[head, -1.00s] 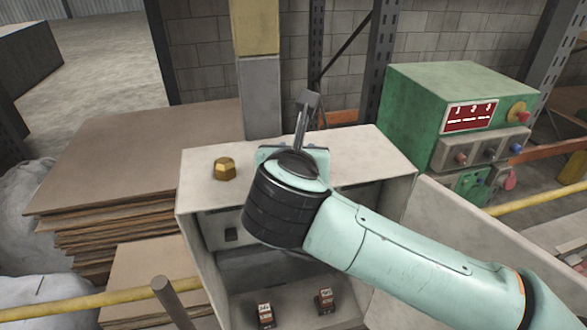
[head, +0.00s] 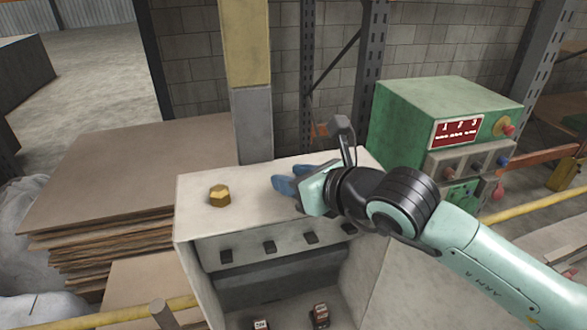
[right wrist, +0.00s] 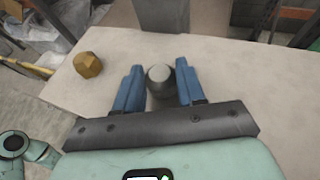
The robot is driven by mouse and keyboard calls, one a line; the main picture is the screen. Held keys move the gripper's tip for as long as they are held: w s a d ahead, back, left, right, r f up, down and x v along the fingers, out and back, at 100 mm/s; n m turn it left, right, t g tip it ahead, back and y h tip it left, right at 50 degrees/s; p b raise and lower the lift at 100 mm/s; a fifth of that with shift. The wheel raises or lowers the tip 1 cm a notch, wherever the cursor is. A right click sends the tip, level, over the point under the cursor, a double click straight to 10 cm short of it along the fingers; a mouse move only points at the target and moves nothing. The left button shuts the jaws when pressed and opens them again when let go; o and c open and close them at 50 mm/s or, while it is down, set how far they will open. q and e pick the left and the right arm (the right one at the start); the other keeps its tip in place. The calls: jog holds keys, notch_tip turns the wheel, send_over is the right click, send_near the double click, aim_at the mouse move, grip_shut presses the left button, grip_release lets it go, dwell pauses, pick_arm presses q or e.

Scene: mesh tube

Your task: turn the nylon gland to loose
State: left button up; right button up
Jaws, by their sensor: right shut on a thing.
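The nylon gland is a grey, round-topped cap (right wrist: 160,78) standing on the pale top of the cabinet (head: 240,222). In the right wrist view it sits between the two blue fingers of my right gripper (right wrist: 157,88). In the head view my right gripper (head: 284,185) reaches in from the right, its fingers low at the cabinet top, and hides the gland. The right gripper is shut on the gland. A brass hex gland (head: 219,195) stands to the left, apart from the fingers; it also shows in the right wrist view (right wrist: 88,64). My left gripper is not in view.
A grey post (head: 254,125) rises just behind the cabinet. A green control box (head: 410,125) stands to the right, and stacked brown sheets (head: 120,175) lie to the left. The open cabinet front shows several dark blocks inside. A yellow rail (head: 110,314) runs at lower left.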

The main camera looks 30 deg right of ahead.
dwell(0.3)
jog(key=o, duration=1)
jog(key=shift+o, duration=0.2)
